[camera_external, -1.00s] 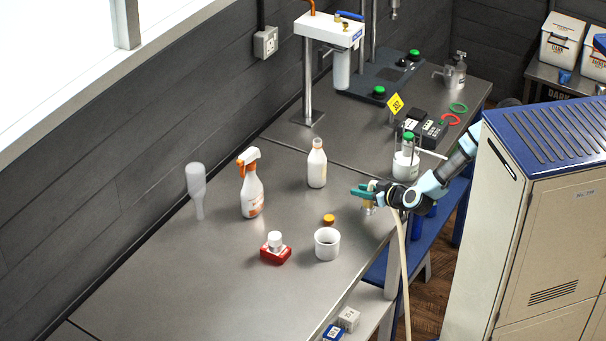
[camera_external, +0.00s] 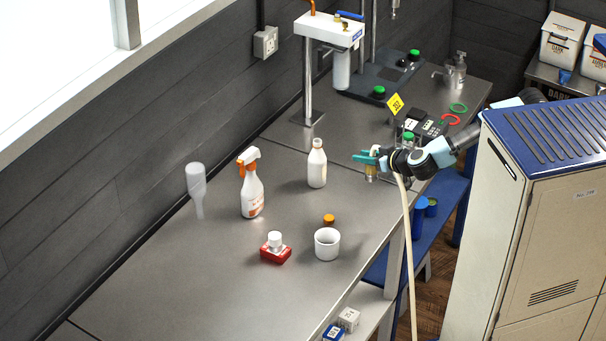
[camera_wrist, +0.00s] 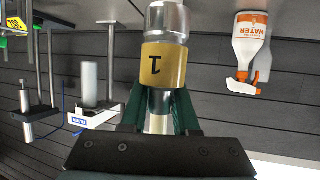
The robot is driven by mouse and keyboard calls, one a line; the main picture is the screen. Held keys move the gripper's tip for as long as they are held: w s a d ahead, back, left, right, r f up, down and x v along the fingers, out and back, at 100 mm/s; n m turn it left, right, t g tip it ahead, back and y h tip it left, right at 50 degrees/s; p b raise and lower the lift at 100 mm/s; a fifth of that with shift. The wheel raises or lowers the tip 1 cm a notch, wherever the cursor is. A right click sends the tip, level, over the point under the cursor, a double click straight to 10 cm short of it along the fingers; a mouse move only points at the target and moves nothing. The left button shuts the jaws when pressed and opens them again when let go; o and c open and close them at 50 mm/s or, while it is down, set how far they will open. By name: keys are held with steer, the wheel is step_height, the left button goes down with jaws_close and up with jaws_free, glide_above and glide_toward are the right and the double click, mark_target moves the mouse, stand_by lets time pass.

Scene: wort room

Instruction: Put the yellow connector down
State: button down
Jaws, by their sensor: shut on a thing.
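The yellow connector (camera_external: 371,171) is a short metal fitting with a yellow band. My gripper (camera_external: 364,158) has green fingers and is shut on the connector, between the fingertips in the wrist view (camera_wrist: 160,110). It is over the right side of the steel bench (camera_external: 170,290), right of the white bottle. Whether the connector touches the bench top cannot be told. A cream hose (camera_external: 408,240) hangs from near my gripper past the bench's front edge.
Behind are a yellow tag (camera_external: 395,103) and a dark device (camera_external: 415,123). The near-left bench is clear.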

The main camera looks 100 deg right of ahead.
steer(key=w+d+r+m+g+h+p, duration=0.1)
steer(key=w+d+r+m+g+p, duration=0.15)
steer(key=w+d+p, duration=0.55)
steer(key=w+d+r+m+g+p, duration=0.2)
steer(key=w+d+r, duration=0.2)
steer(key=w+d, duration=0.5)
steer(key=d+f+m+g+p, duration=0.15)
steer(key=d+f+p, duration=0.25)
steer(key=d, duration=0.9)
steer(key=shift+h, duration=0.4)
steer(key=shift+d+f+p, duration=0.15)
steer(key=shift+f+p, duration=0.5)
steer(key=shift+f, duration=6.8)
steer(key=shift+f, duration=0.15)
steer(key=c, duration=0.7)
jaws_free()
steer(key=shift+o, duration=0.2)
